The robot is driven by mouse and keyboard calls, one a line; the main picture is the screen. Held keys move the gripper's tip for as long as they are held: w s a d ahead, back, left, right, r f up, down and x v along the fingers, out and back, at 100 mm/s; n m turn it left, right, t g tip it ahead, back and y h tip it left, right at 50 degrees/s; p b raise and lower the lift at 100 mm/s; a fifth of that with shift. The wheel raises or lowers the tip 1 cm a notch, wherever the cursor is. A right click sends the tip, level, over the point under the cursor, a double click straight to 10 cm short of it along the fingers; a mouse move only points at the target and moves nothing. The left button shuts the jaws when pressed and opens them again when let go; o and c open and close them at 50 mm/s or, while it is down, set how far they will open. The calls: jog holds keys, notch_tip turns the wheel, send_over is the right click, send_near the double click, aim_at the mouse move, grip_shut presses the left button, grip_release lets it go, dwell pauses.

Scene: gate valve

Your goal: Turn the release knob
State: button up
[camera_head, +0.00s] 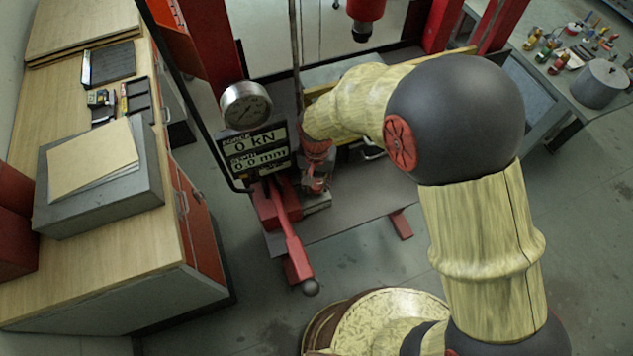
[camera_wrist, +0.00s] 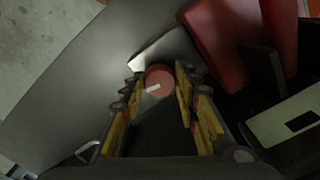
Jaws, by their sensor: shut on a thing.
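The release knob (camera_wrist: 160,80) is a round red knob with a white pointer mark, seen near the middle of the wrist view. My gripper (camera_wrist: 158,74) has its yellow-padded fingers on either side of the knob and is shut on it. In the head view my gripper (camera_head: 315,183) points down at the press base, just right of the display. The knob is hidden there behind my gripper and wrist. The display (camera_head: 259,153) reads 0 kN and 0.0 mm.
A red pump lever (camera_head: 290,240) with a dark ball end sticks out toward the front. A round gauge (camera_head: 246,105) stands above the display. Red press columns flank the work area. A wooden cabinet (camera_head: 110,250) stands at the left, and a tool bench is at the far right.

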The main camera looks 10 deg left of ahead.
aim_at(316, 185)
jog(key=c, duration=0.5)
jog(key=shift+n, duration=0.8)
jog(key=o, duration=1.2)
jog(key=shift+c, duration=0.2)
notch_tip(316, 185, up, 12)
